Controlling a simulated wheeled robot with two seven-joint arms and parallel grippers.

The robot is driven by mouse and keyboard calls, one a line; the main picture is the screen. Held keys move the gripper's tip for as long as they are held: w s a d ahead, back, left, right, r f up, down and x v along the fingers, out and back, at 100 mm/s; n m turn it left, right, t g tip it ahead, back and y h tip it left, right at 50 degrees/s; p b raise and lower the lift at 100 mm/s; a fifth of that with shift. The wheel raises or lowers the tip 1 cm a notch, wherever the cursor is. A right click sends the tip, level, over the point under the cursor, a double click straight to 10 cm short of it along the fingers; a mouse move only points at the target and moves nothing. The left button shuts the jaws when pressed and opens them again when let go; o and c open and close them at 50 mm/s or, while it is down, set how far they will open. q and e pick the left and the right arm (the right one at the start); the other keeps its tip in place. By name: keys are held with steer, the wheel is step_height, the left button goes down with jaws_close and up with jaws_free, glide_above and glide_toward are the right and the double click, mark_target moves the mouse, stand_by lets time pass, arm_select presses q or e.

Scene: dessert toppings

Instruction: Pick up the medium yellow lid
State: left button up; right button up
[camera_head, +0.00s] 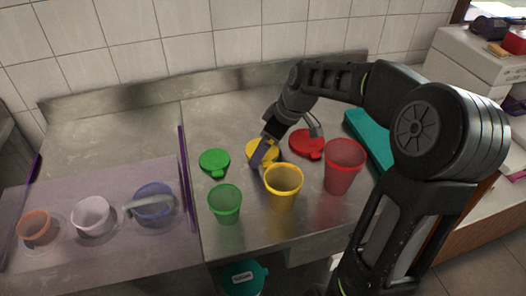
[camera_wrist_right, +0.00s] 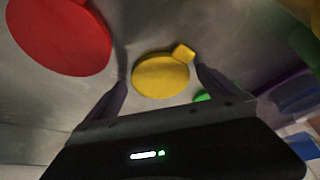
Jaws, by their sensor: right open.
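The yellow lid (camera_head: 262,150) lies flat on the metal counter, behind the yellow cup (camera_head: 283,186). My right gripper (camera_head: 265,150) is over it and hides part of it in the head view. In the right wrist view the lid (camera_wrist_right: 161,76), a round disc with a small tab, shows between the two spread fingers of the gripper (camera_wrist_right: 160,88). The gripper is open and empty. I cannot tell the exact height of the fingertips above the counter. My left gripper is not in view.
A green lid (camera_head: 214,162) and green cup (camera_head: 225,204) are to the left. A red lid (camera_head: 306,143) and red cup (camera_head: 344,167) are to the right, near a teal tray (camera_head: 369,140). Several small bowls stand behind a purple-edged clear panel (camera_head: 184,180). The back counter is clear.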

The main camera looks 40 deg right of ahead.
steer(key=shift+c, duration=0.3)
steer(key=c, duration=1.2)
steer(key=shift+r, duration=0.1)
step_height(320, 180, up, 10)
steer(key=shift+f, duration=0.1)
